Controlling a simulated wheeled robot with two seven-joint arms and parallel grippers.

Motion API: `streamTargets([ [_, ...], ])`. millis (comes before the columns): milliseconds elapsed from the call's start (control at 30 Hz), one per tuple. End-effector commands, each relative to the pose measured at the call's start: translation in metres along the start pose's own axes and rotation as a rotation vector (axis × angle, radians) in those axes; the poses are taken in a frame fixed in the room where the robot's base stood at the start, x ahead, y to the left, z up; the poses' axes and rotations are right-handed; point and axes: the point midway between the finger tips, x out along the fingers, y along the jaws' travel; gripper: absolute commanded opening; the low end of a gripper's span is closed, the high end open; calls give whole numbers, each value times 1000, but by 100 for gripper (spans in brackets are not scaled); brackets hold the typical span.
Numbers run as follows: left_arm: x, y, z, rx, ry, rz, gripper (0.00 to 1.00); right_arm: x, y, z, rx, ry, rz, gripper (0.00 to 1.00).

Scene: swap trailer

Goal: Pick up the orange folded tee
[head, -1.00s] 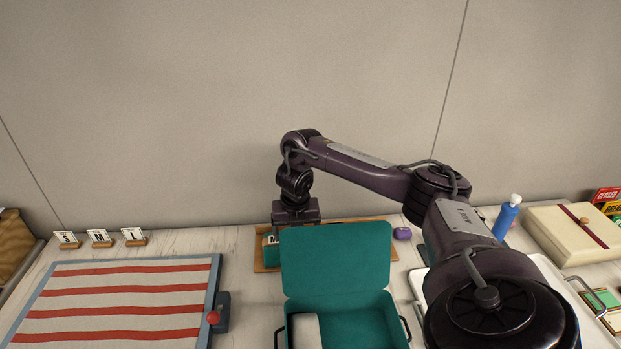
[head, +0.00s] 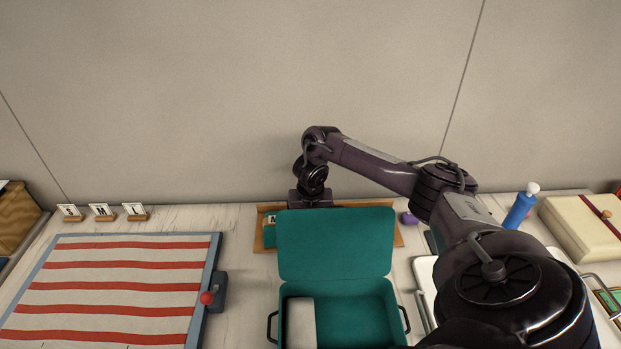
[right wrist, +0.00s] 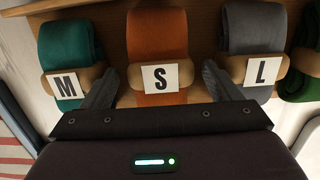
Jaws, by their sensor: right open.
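The orange folded tee (right wrist: 157,40) lies in a wooden tray with a band and an "S" card (right wrist: 160,78) around it, in the middle of the right wrist view. My right gripper (right wrist: 158,84) is open, with one finger on each side of the orange tee. The fingers look apart from its sides; how low they are is hard to tell. In the head view my right gripper (head: 311,197) is over the tray behind the teal case lid, which hides the orange tee. My left gripper is not in view.
A teal tee (right wrist: 68,45) with an "M" card and a grey tee (right wrist: 252,30) with an "L" card flank the orange one closely. The open teal case (head: 335,245) stands in front of the wooden tray (head: 398,238). A striped board (head: 120,285) lies left.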

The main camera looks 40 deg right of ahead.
Motion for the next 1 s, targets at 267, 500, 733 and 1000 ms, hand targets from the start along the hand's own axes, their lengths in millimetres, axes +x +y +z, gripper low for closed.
streamTargets([
  [267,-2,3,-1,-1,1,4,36,12,0,0,-1,-1,-1,84],
  [500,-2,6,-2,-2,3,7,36,11,0,0,-1,-1,-1,61],
  [733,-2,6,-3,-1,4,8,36,11,0,0,0,-1,-1,32],
  [1000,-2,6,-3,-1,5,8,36,10,0,0,0,-1,0,32],
])
